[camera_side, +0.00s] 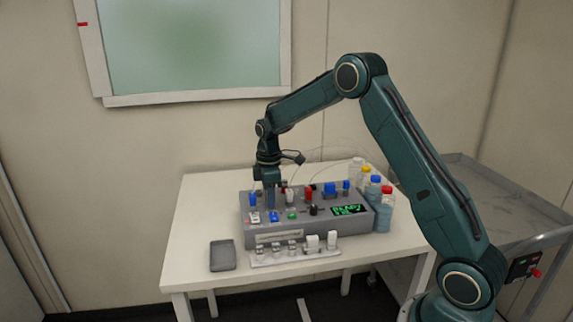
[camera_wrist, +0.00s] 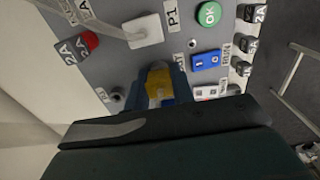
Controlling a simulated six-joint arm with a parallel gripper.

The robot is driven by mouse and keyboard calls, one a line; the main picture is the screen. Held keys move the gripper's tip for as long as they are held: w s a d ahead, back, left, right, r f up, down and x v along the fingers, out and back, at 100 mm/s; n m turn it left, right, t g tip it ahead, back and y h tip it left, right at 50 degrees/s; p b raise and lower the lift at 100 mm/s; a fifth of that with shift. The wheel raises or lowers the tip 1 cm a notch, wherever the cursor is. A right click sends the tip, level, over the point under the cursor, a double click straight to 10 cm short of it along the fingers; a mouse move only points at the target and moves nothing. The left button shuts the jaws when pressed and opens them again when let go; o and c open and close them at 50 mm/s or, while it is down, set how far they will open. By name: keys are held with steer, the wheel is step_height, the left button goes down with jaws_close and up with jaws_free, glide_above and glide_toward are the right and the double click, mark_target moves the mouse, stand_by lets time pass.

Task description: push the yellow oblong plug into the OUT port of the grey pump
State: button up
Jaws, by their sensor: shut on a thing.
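My gripper (camera_wrist: 158,92) is shut on the yellow oblong plug (camera_wrist: 159,80), which shows between its two blue fingers in the wrist view. In the side view my gripper (camera_side: 271,200) points down over the left part of the grey pump (camera_side: 345,222); the plug cannot be made out there. In the wrist view the plug is over the pump's grey top (camera_wrist: 120,60), beside a partly covered label. The OUT port is not visible, and I cannot tell whether the plug touches or sits in it.
A white plug with a tube (camera_wrist: 146,29), a green OK button (camera_wrist: 209,14), a blue switch (camera_wrist: 205,62) and a red connector (camera_wrist: 88,42) surround my gripper. A rack (camera_side: 290,252) and grey tray (camera_side: 223,255) are in front. Bottles (camera_side: 375,195) stand right.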

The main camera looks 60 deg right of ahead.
steer(key=o, duration=1.1)
steer(key=shift+r, duration=0.1)
step_height(320, 180, up, 14)
steer(key=shift+f, duration=0.25)
steer(key=shift+r, duration=0.1)
